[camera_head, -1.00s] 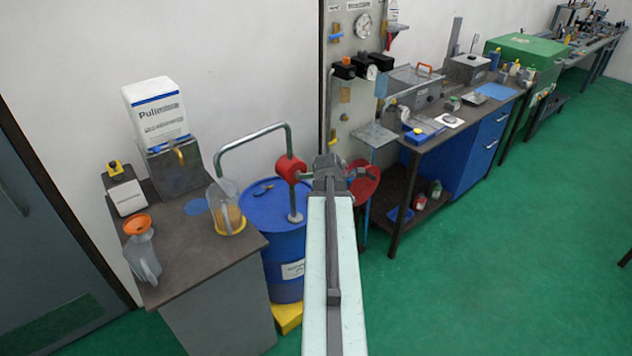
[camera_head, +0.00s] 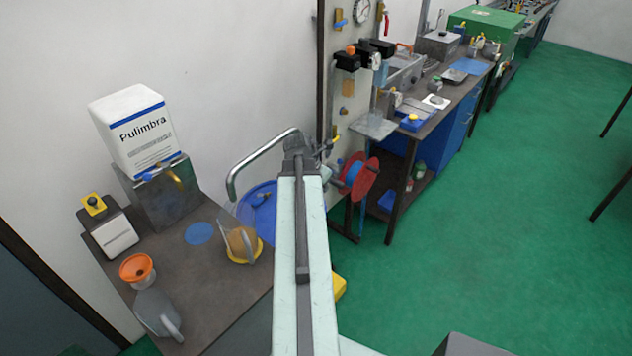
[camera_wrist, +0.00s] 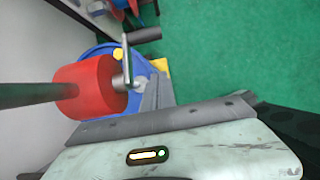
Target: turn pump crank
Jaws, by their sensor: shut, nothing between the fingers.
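The red pump body (camera_wrist: 90,88) shows in the wrist view at left, above a blue drum (camera_wrist: 92,50). A metal crank arm (camera_wrist: 127,62) stands at its right end, with a dark handle (camera_wrist: 145,35) pointing right. My gripper (camera_wrist: 157,84) is shut and empty, just right of the pump's shaft end and below the handle in the picture. It looks apart from the crank, but depth is hard to judge. In the head view my arm hides the red pump body; the pump's curved pipe (camera_head: 240,165) and part of the blue drum (camera_head: 260,205) show beside it.
A red reel (camera_head: 362,182) and a workbench (camera_head: 445,110) stand to the right. Green floor (camera_head: 480,220) is open at right.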

